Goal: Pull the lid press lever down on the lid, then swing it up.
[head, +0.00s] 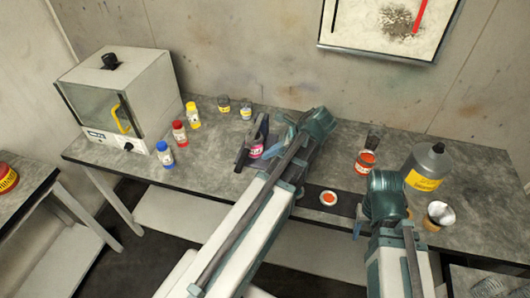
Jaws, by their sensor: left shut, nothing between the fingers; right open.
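The lid press (243,157) is a dark device on the grey bench, left of my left wrist. Its dark lever (262,127) appears to stand raised, but its exact angle is hard to tell. A can with a pink-red label (257,151) sits at the press; its lid is hard to make out. My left gripper (276,148) is shut and empty, just right of the press and partly hidden by my arm. I cannot tell whether it touches the lever. My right gripper (358,216) is open near the bench's front edge, its fingers mostly hidden.
A white booth (122,97) stands at the left, with blue (165,154), red (179,133) and yellow (192,115) bottles beside it.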

